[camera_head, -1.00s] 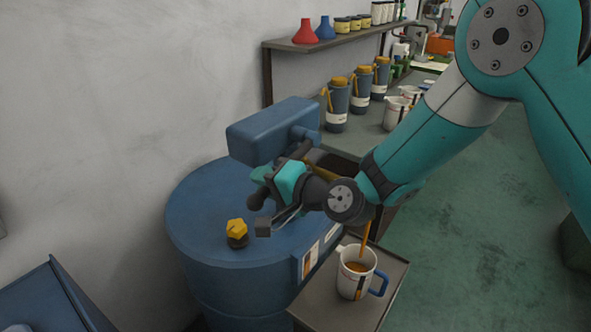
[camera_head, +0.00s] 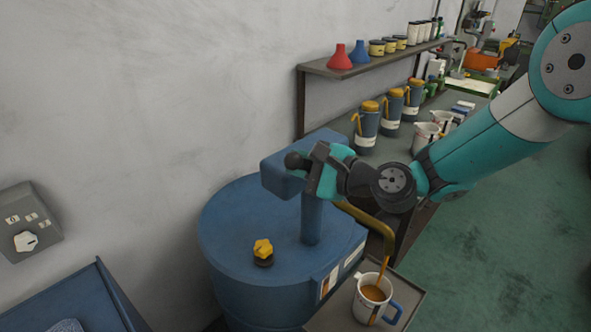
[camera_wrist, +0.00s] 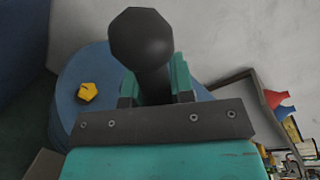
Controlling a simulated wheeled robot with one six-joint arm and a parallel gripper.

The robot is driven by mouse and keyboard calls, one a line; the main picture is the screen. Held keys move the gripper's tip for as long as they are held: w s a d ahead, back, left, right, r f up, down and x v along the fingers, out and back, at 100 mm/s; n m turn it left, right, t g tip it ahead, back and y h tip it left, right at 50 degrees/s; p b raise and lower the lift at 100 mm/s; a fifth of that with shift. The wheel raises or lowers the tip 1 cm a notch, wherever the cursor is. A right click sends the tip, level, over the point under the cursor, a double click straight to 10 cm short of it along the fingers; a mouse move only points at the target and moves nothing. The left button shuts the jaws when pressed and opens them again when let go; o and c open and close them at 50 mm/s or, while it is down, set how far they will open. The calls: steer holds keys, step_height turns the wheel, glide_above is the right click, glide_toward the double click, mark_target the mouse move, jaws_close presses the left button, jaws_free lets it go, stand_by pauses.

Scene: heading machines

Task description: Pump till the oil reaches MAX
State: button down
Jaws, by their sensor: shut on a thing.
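A blue drum (camera_head: 240,240) carries a blue hand pump (camera_head: 312,215) with a dark-knobbed lever (camera_head: 296,160). My gripper (camera_head: 322,165) is shut on the lever near its knob, beside the pump head. In the wrist view the black knob (camera_wrist: 141,42) stands up between the jaws. A curved brass spout (camera_head: 384,232) reaches out over a white jug (camera_head: 370,303) with a blue handle, standing on a small tray. A brown stream of oil falls from the spout into the jug, and brown oil (camera_head: 374,293) shows inside. The MAX mark cannot be read here.
A yellow cap (camera_head: 263,248) sits on the drum lid. Blue cans with yellow tops (camera_head: 367,125) and more white jugs (camera_head: 424,135) stand on the bench behind. A shelf (camera_head: 375,60) holds funnels and small jars. A grey control box (camera_head: 27,222) is on the left wall. The green floor at right is clear.

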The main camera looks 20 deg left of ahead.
steer(key=shift+w+d+r+m+p, duration=0.35)
steer(key=shift+w+r+m+p, duration=0.25)
steer(key=shift+r+m, duration=0.25)
steer(key=c, duration=1)
jaws_free()
steer(key=shift+w, duration=0.1)
steer(key=shift+o, duration=0.2)
steer(key=b+v, duration=0.7)
steer(key=v, duration=1)
steer(key=shift+d+f, duration=0.25)
steer(key=shift+d, duration=0.05)
